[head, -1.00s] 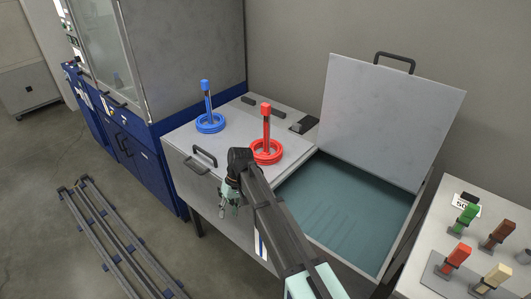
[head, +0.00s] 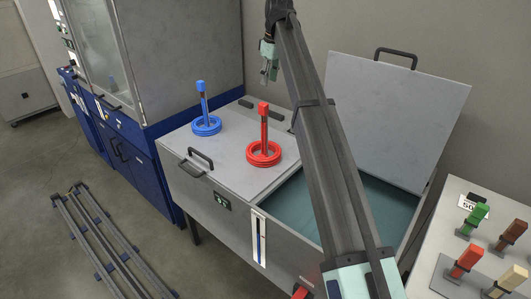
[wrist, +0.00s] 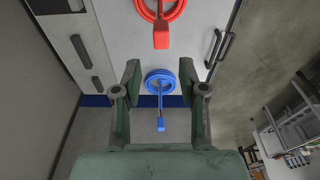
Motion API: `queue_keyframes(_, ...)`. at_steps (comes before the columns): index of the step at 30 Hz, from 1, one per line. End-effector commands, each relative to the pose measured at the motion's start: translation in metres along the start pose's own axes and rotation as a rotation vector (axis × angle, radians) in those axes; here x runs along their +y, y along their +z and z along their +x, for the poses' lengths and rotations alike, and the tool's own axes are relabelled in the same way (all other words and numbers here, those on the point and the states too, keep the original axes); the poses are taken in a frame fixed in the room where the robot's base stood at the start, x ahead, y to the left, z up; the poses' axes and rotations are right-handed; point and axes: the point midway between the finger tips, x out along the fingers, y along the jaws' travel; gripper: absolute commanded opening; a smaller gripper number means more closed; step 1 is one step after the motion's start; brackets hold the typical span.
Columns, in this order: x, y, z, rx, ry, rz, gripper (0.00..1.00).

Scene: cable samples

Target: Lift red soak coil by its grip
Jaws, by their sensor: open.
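The red soak coil (head: 264,160) stands upright on the grey bench top, with a red ring at its base and a post topped by a red block grip (head: 264,108). In the wrist view its ring and grip (wrist: 161,38) show at the top edge. My gripper (head: 269,76) is open and empty, pointing down, raised above and slightly behind the red grip in the head view and apart from it. In the wrist view the open fingers (wrist: 158,72) frame the blue coil (wrist: 160,80) below, with nothing between them.
The blue coil (head: 206,128) stands left of the red one. A sunken teal basin (head: 288,210) with a raised lid (head: 415,120) is to the right, partly hidden by my arm. A table with coloured blocks (head: 466,262) stands at far right. A tall cabinet (head: 185,60) is at left.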

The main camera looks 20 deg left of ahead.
Motion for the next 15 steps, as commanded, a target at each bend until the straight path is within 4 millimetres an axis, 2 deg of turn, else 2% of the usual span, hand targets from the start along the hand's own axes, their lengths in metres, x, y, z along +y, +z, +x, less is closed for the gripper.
queue_keyframes(15, -0.002, 0.0, 0.094, -0.002, -0.002, 0.001, 0.42)
